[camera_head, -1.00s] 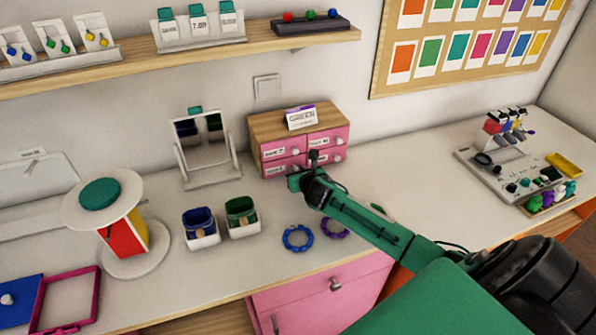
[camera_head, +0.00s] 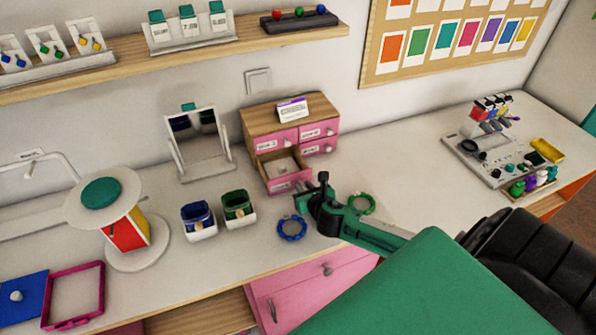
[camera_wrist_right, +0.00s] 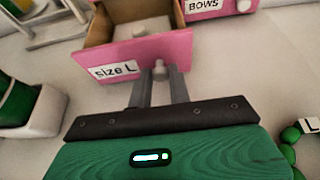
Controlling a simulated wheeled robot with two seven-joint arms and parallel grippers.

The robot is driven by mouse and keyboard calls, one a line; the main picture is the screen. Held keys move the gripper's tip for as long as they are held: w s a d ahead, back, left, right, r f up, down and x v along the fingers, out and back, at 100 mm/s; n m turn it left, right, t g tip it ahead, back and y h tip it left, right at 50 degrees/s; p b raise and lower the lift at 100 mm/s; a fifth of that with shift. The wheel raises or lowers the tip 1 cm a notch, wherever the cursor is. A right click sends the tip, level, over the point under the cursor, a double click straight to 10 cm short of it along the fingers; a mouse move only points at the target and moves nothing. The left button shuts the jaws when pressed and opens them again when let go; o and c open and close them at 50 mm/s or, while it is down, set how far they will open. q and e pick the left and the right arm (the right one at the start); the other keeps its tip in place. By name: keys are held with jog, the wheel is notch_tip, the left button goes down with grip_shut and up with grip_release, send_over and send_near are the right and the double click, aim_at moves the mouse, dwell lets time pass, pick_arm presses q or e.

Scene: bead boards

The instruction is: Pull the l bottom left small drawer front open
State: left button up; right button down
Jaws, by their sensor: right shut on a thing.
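The small cabinet (camera_head: 262,122) has a wooden top and pink drawer fronts. Its bottom left drawer (camera_head: 289,182) is pulled out, with its open box showing. In the right wrist view its pink front (camera_wrist_right: 122,60) carries a "size L" label. In the head view my right gripper (camera_head: 303,194) is at the drawer's front. A small pale thing lies inside the drawer. My left gripper is not in view.
A blue bead ring (camera_head: 292,228) and a green bead ring (camera_head: 362,203) lie near my right arm. Blue (camera_head: 198,221) and green (camera_head: 238,210) lined boxes stand left of the drawer. A mirror (camera_head: 203,146) stands behind them. The counter's middle right is clear.

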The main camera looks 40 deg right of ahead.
jog(key=shift+s+a, duration=0.2)
jog(key=shift+s, duration=0.55)
jog(key=c, duration=1.3)
grip_release()
jog(key=b+v, duration=0.3)
jog(key=v, duration=0.9)
jog(key=shift+s, duration=0.45)
jog(key=shift+s+a+r, duration=0.15)
jog(key=shift+s+r, duration=0.15)
jog(key=shift+s, duration=0.05)
